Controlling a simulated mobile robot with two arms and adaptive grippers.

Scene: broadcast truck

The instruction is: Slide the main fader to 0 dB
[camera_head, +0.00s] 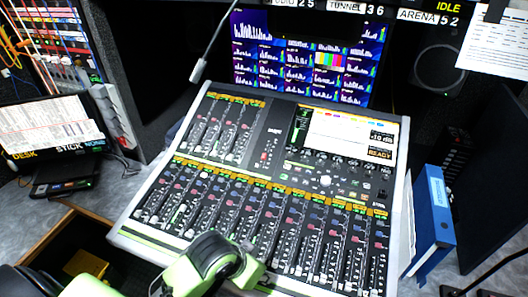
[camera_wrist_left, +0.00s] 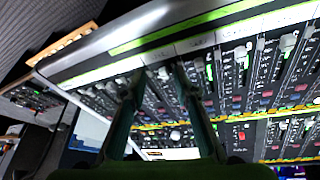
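The mixing console (camera_head: 170,246) fills the middle of the head view, with a row of channel faders along its front. The rightmost strip (camera_head: 378,252) looks like the main fader's, but I cannot make out its cap for certain. The console screen (camera_head: 352,135) shows a reading that looks like -10 dB, with READY below it. My left gripper (camera_wrist_left: 156,80) is over the front of the console. In the left wrist view its two fingers are apart, with a pale fader cap (camera_wrist_left: 163,73) visible between them; contact cannot be told. My right gripper is not in view.
Monitors (camera_head: 300,60) stand behind the console, and a thin gooseneck microphone (camera_head: 198,70) hangs at its upper left. A blue binder (camera_head: 433,215) stands close on the right. A tablet (camera_head: 45,128) and an open drawer with a yellow item (camera_head: 86,264) are on the left.

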